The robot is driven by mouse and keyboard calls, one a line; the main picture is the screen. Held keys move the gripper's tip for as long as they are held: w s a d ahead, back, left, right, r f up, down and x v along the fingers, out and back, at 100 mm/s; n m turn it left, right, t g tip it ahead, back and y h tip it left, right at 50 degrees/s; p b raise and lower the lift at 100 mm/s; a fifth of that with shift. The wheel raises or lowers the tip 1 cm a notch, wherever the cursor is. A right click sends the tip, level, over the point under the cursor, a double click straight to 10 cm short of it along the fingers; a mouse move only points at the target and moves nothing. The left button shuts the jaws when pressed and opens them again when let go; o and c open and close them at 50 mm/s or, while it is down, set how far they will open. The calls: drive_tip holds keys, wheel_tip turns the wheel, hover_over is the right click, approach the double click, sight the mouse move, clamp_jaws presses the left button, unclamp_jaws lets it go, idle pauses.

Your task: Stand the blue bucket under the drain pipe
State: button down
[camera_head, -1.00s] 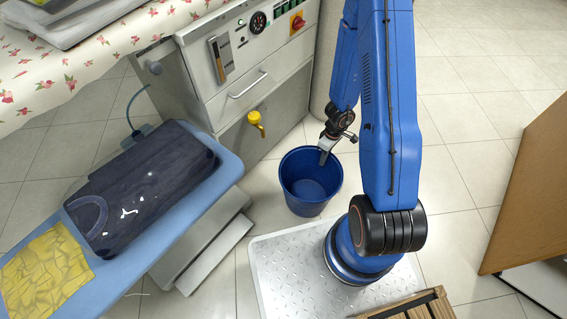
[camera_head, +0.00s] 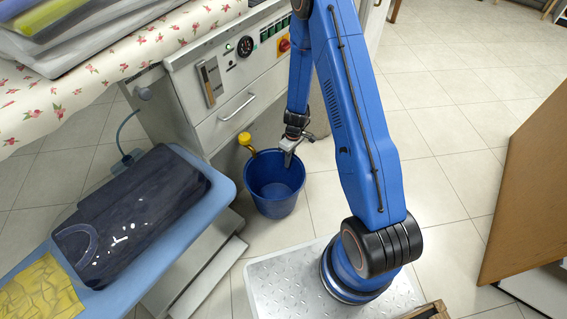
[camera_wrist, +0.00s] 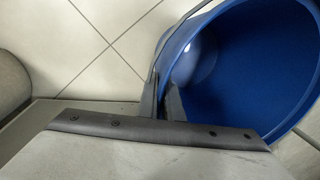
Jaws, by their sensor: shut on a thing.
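The blue bucket (camera_head: 273,188) is upright, close to the front of the grey machine; I cannot tell whether its base touches the floor. My gripper (camera_head: 289,158) is shut on the bucket's right rim. In the wrist view, the fingers (camera_wrist: 160,102) pinch the wall of the bucket (camera_wrist: 235,85), whose visible inside is empty. The yellow drain pipe (camera_head: 245,140) sticks out of the machine's lower front. Its lower end meets the bucket's back-left rim in the picture; whether it is over the opening is unclear.
The grey machine (camera_head: 228,80) with gauge and drawer stands behind the bucket. A blue ironing board (camera_head: 222,187) with dark folded cloth (camera_head: 130,215) is at left. A wooden panel (camera_head: 525,190) stands at right. Tiled floor (camera_head: 450,140) is clear between.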

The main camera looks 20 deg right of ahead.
sight(283, 162)
drive_tip(key=shift+w+a, duration=0.9)
drive_tip(key=shift+w, duration=0.3)
drive_tip(key=shift+f, duration=1.75)
drive_tip(key=c, duration=1.9)
unclamp_jaws()
drive_tip(key=shift+f, duration=0.1)
